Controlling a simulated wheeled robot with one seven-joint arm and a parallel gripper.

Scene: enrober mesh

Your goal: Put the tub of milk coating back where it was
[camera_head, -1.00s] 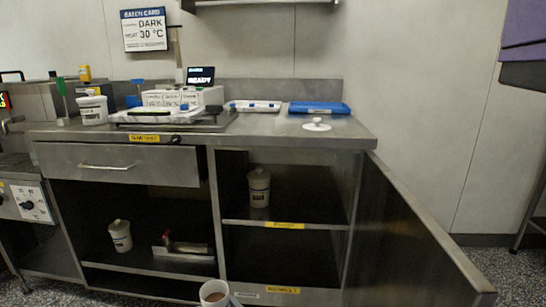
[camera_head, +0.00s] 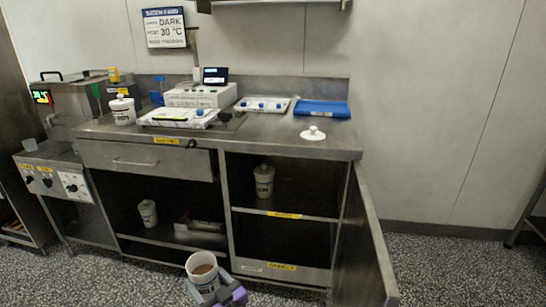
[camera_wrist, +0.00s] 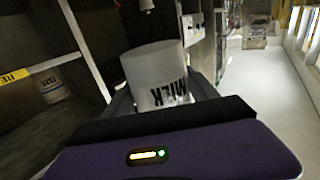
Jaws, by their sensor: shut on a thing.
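My gripper (camera_head: 217,293) is shut on a white tub (camera_head: 203,273) with brown contents and no lid on it, low in front of the steel bench. In the wrist view the tub (camera_wrist: 155,72) sits between the fingers and its lettering reads MILK, upside down in that picture. A white lid with a knob (camera_head: 313,134) lies on the bench top at the right. The bench's right cupboard stands open. One lidded tub (camera_head: 264,181) stands on its upper shelf, above a yellow label (camera_head: 284,215). The lower space of that cupboard looks empty.
The open cupboard door (camera_head: 362,245) juts forward at the right. Another lidded tub (camera_head: 148,213) and a metal tool (camera_head: 198,232) are in the left bay. A lidded tub (camera_head: 123,110), a blue tray (camera_head: 321,109) and a white device (camera_head: 200,95) are on the bench top. The floor at right is clear.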

